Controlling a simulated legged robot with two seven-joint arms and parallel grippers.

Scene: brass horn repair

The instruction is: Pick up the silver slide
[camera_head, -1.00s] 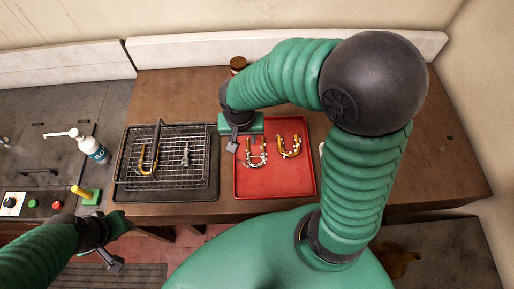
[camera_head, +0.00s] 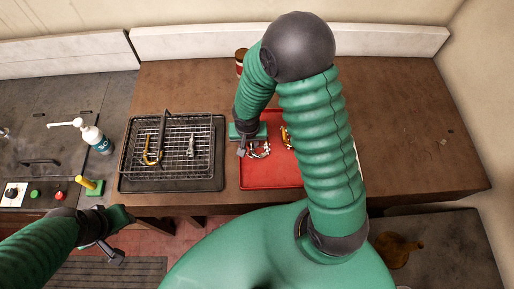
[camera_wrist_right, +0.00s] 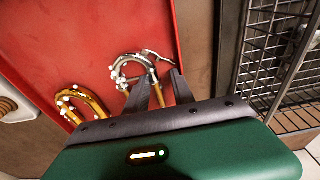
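The silver slide (camera_wrist_right: 134,60), a silver U-bend with brass legs and white beads, lies on the red tray (camera_wrist_right: 100,30); in the head view it (camera_head: 260,151) is partly hidden beside my right gripper (camera_head: 242,151). In the right wrist view that gripper (camera_wrist_right: 161,80) is open, its fingers apart over the slide's near part. One brass leg shows between the fingers; contact cannot be told. A gold slide (camera_wrist_right: 84,100) lies left of it in the wrist view, and at the right in the head view (camera_head: 286,138). My left gripper (camera_head: 112,254) is low at left, its fingers unclear.
A wire rack (camera_head: 205,127) on a dark tray stands left of the red tray, holding a brass U-piece (camera_head: 150,155) and a small silver part (camera_head: 191,147). A brown jar (camera_head: 240,60) is at the back.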

